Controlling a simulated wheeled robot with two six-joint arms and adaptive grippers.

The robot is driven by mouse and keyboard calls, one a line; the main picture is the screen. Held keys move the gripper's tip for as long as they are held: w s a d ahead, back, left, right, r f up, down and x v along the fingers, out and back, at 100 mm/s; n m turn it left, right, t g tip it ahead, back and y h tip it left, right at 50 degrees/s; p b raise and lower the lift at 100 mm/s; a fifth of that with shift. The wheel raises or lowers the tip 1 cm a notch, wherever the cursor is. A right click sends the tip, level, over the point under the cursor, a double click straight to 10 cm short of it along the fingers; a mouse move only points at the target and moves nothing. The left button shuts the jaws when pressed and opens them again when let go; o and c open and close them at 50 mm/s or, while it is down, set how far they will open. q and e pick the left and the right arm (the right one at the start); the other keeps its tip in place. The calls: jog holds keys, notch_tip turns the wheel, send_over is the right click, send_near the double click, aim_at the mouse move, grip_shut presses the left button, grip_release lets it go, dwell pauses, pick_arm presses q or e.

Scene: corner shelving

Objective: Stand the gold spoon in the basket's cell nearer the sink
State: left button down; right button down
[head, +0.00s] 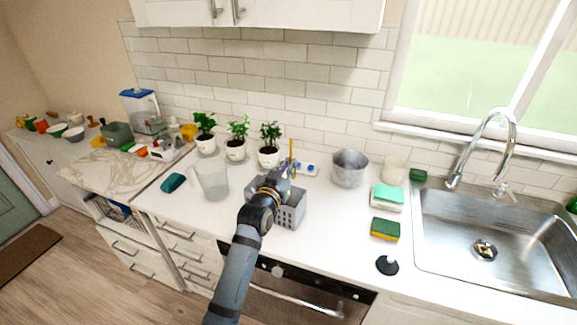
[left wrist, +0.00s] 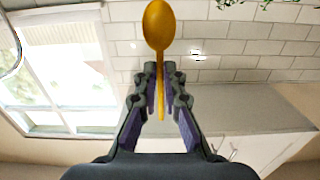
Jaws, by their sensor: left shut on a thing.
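The gold spoon (head: 291,149) stands upright in my left gripper (head: 284,174), and its upper part shows above the fingers. In the left wrist view the spoon (left wrist: 159,25) has its bowl at the top, and its handle runs down between the closed fingertips (left wrist: 160,76). The grey perforated basket (head: 292,212) stands on the counter, partly hidden behind my left arm and gripper. The gripper is over or just in front of the basket; its cells and the spoon's lower end are hidden. The steel sink (head: 480,215) is to the right. My right gripper is not in view.
A metal pot (head: 349,170) and potted plants (head: 268,153) stand behind the basket. A clear pitcher (head: 212,182) is on its left. Counter between basket and sponges is clear.

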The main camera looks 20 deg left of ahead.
pick_arm(q)
notch_tip(320, 180, down, 8)
jog(key=b, duration=0.6)
jog(key=shift+f, duration=0.15)
jog(key=c, duration=1.4)
grip_release()
jog(key=shift+s, duration=0.1)
jog(key=s, duration=1.2)
jog(key=shift+a+r, duration=0.2)
